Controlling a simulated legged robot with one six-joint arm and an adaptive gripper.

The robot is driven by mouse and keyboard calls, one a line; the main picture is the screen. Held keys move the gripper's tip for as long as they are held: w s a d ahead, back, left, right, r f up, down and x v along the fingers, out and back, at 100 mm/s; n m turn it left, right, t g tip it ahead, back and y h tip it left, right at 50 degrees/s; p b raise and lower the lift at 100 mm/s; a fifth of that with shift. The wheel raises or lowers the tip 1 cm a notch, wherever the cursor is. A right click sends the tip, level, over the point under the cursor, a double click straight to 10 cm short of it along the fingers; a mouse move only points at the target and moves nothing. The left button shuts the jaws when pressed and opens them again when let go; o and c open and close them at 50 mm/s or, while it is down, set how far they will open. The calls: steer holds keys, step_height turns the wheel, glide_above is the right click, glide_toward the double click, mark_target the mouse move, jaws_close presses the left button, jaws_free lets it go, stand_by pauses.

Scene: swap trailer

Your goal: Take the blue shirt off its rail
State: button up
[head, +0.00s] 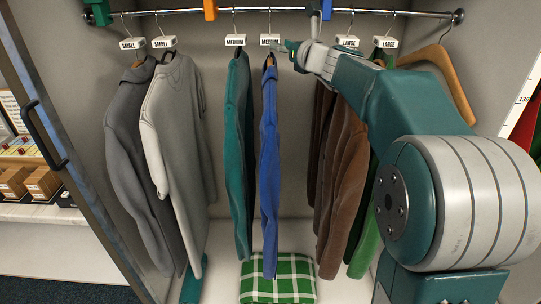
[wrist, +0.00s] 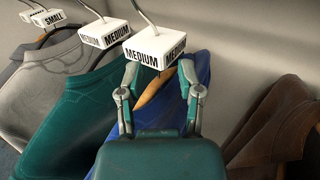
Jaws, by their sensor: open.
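The blue shirt (head: 269,165) hangs edge-on from the metal rail (head: 175,12) on a wooden hanger with a white MEDIUM tag (head: 269,39). A teal shirt hangs just left of it. My gripper (head: 290,48) comes in from the right, by the top of the blue shirt's hanger. In the wrist view my gripper (wrist: 158,78) is open, with one finger on each side of the wooden hanger (wrist: 155,92), just below the MEDIUM tag (wrist: 155,46). The blue shirt (wrist: 150,125) lies behind and below the fingers. Whether the fingers touch the hanger cannot be told.
The teal shirt (head: 238,150) is close on the left, with grey shirts (head: 175,120) further left. Brown shirts (head: 340,160) and a green one hang on the right, beside an empty wooden hanger (head: 447,75). A green checked cushion (head: 278,280) lies below the blue shirt.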

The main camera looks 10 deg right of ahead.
steer(key=x, duration=0.5)
steer(key=shift+a, duration=0.4)
steer(key=shift+d, duration=0.15)
jaws_close()
steer(key=shift+r, duration=0.15)
